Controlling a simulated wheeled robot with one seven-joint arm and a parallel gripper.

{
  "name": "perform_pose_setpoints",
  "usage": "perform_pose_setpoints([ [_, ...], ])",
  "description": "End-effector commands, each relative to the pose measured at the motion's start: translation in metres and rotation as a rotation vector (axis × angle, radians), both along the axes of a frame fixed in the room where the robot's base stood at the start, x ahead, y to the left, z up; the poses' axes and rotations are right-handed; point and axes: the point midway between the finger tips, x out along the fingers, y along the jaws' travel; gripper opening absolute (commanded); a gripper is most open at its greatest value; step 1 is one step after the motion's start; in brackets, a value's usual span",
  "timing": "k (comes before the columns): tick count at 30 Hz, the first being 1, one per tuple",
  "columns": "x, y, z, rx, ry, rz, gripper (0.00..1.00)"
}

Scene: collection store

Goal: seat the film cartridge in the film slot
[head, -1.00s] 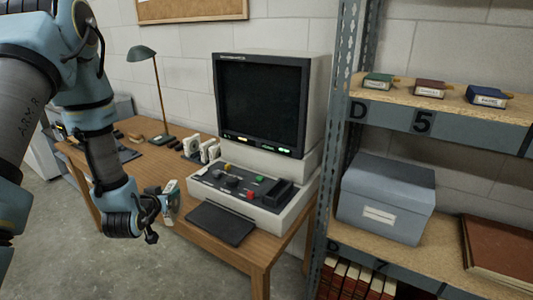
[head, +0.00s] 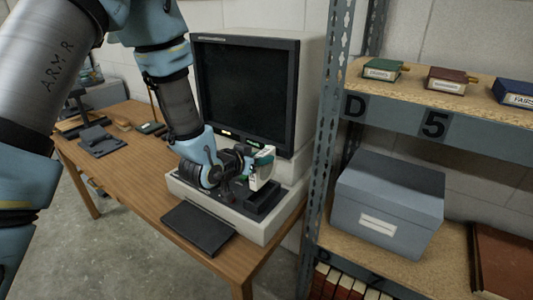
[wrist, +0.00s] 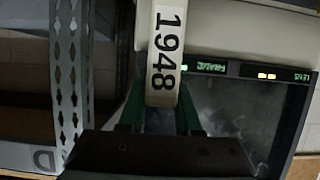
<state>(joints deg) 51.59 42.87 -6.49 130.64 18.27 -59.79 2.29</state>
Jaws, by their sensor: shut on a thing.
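The film cartridge (head: 261,180) is a pale, upright piece held at the end of my gripper (head: 255,162). In the wrist view the cartridge (wrist: 166,50) shows a white face with the number 1948, between the green fingers of my gripper (wrist: 160,118), which is shut on it. In the head view the cartridge stands over the black raised block (head: 265,200) at the right of the reader's control panel, which looks like the film slot's housing. The slot opening is hidden, and I cannot tell whether the cartridge touches the block.
The reader's dark screen (head: 245,90) stands close behind my gripper. A black flat plate (head: 198,228) lies in front of the panel. A metal shelf post (head: 325,130) rises to the right, with a grey box (head: 385,205) on the shelf. The table's left part (head: 125,160) has free room.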

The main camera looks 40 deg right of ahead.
Motion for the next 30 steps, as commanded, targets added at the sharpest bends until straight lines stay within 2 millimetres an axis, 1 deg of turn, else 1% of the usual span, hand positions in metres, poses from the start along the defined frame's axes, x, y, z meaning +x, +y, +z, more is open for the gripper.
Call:
perform_pose_setpoints([
  [5, 0.000, 0.000, -0.012, 0.000, 0.000, 0.000, 0.00],
  [15, 0.000, 0.000, -0.046, 0.000, 0.000, 0.001, 0.00],
  [18, 0.000, 0.000, -0.053, 0.000, 0.000, 0.001, 0.00],
  [22, 0.001, 0.000, -0.056, -0.001, -0.001, 0.001, 0.00],
  [30, 0.001, 0.000, -0.056, -0.001, -0.001, 0.001, 0.00],
])
